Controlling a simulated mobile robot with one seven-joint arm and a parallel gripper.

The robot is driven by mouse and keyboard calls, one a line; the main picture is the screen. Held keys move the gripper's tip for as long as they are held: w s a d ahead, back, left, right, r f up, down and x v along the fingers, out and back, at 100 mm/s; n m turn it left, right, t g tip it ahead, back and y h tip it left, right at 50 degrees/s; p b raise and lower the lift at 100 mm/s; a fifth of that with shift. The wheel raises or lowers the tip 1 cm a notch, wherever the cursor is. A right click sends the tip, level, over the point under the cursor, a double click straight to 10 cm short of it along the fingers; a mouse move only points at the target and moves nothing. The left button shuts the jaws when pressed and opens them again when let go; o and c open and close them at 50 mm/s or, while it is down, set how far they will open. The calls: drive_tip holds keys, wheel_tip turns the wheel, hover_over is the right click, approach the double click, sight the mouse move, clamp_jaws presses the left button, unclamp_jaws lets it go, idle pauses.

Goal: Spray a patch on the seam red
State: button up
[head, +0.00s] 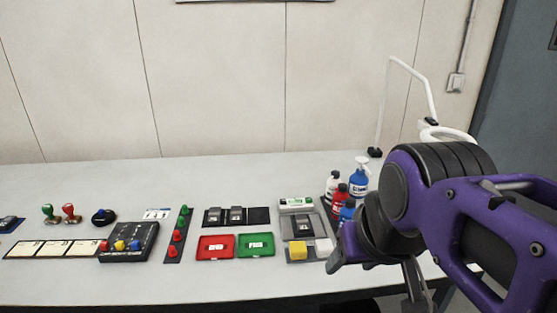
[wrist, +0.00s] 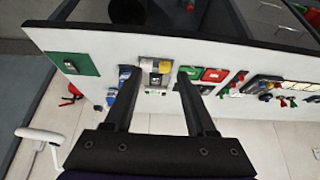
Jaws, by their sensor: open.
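A red bottle (head: 340,197) with a white label stands in a cluster at the right of the bench. A white bottle (head: 333,183) is beside it, a blue pump bottle (head: 361,174) is behind it, and another blue bottle (head: 347,211) is in front. My arm partly hides this cluster. In the wrist view, my gripper (wrist: 156,74) is open and empty, its two fingers apart above the bench. A blue bottle (wrist: 125,72) shows partly behind the left finger. I cannot make out a seam in either view.
Left of the bottles on the bench (head: 120,180) are a grey tray (head: 301,254) with a yellow block, red (head: 215,247) and green (head: 256,245) trays, a button box (head: 128,242) and stamps (head: 69,213). A white-framed stand (head: 413,75) rises behind my arm. The bench's back strip is clear.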

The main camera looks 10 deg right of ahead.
clamp_jaws()
idle(1.4)
